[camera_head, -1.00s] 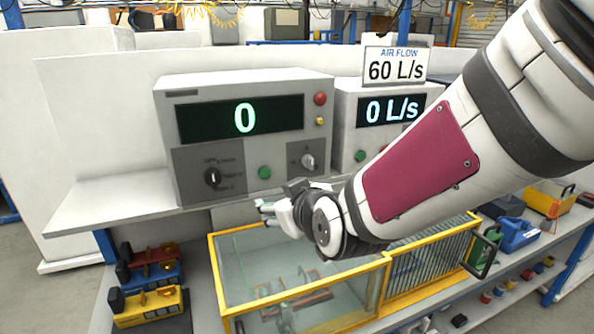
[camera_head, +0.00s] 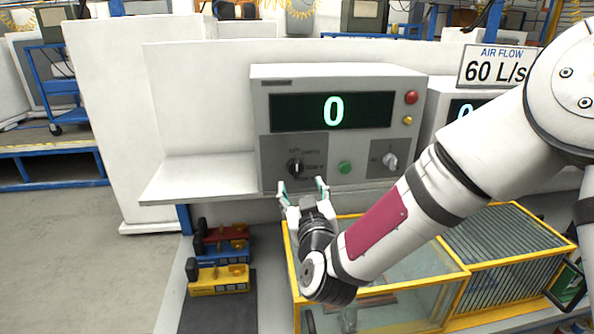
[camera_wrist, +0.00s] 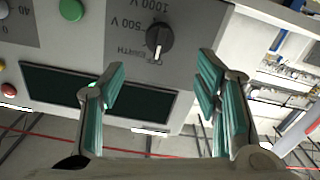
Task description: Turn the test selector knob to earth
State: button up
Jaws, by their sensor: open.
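The test selector knob (camera_head: 295,168) is a round black knob on the dark grey panel at the tester's lower left. In the wrist view, which is upside down, the knob (camera_wrist: 159,38) shows close up with labels for 1000 V, 500 V, earth and off. Its white mark appears to point toward the off label. My gripper (camera_head: 302,185) is open and empty, just in front of and below the knob in the head view. In the wrist view the fingers of my gripper (camera_wrist: 161,68) stand apart either side of the knob's line, not touching it.
The tester (camera_head: 337,82) has a green button (camera_head: 344,167), a second grey knob (camera_head: 389,160) and a red button (camera_head: 411,97). Its display (camera_head: 370,109) reads 0. A yellow-framed clear box (camera_head: 458,275) stands below.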

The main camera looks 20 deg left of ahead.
aim_at(297, 170)
jog(key=x, duration=0.9)
jog(key=shift+w+a, duration=0.1)
jog(key=shift+w, duration=0.15)
jog(key=c, duration=1.1)
